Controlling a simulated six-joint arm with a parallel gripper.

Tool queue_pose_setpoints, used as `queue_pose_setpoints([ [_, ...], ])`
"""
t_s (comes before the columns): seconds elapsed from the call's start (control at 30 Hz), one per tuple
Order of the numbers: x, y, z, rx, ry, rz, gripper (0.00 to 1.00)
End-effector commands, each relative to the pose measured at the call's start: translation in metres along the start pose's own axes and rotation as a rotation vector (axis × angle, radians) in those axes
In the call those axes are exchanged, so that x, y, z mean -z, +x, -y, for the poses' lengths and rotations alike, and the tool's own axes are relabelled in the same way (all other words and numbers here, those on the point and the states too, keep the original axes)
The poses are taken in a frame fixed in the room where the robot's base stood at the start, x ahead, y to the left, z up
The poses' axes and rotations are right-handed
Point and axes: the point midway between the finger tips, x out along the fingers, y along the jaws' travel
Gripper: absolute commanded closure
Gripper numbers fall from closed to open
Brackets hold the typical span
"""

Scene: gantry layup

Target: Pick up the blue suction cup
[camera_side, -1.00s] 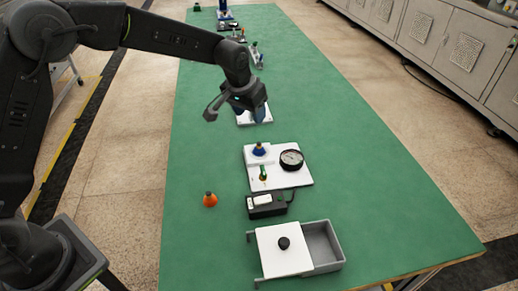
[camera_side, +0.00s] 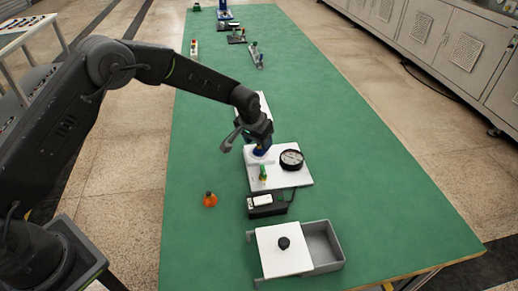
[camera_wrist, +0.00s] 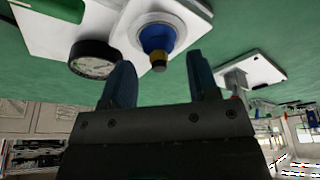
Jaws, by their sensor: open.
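The blue suction cup (camera_wrist: 157,39) sits on a white round seat on the white board (camera_side: 294,178). Its narrow yellow-and-dark tip points toward my gripper in the wrist view. In the side view the cup is mostly hidden behind my gripper (camera_side: 260,146), which is just over the board's back left corner. My gripper also shows in the wrist view (camera_wrist: 160,85), with its two blue fingers apart and nothing between them. The cup lies ahead of the gap between the fingertips, and no contact shows.
A round black gauge (camera_side: 291,159) stands on the board beside the cup. A green and brass fitting (camera_side: 263,173) is near the board's front left. Green table is clear at right.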

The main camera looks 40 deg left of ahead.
Motion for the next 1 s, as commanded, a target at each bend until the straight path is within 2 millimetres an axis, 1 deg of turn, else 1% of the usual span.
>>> queue_pose_setpoints([
  [0.03,-0.0002,0.0075,-0.0001,0.000,0.000,0.001,0.45],
  [0.13,0.0004,0.0143,-0.0002,-0.001,0.000,-0.001,0.45],
  [0.37,0.0004,0.0157,-0.0003,-0.001,0.000,-0.001,0.45],
  [0.47,0.0004,0.0156,-0.0004,-0.001,0.000,-0.001,0.53],
  [0.87,0.0004,0.0153,-0.0005,-0.001,0.001,-0.001,0.91],
  [0.9,0.0005,0.0152,-0.0005,-0.001,0.001,-0.002,0.94],
  [1.0,0.0005,0.0152,-0.0005,-0.001,0.001,-0.002,0.94],
])
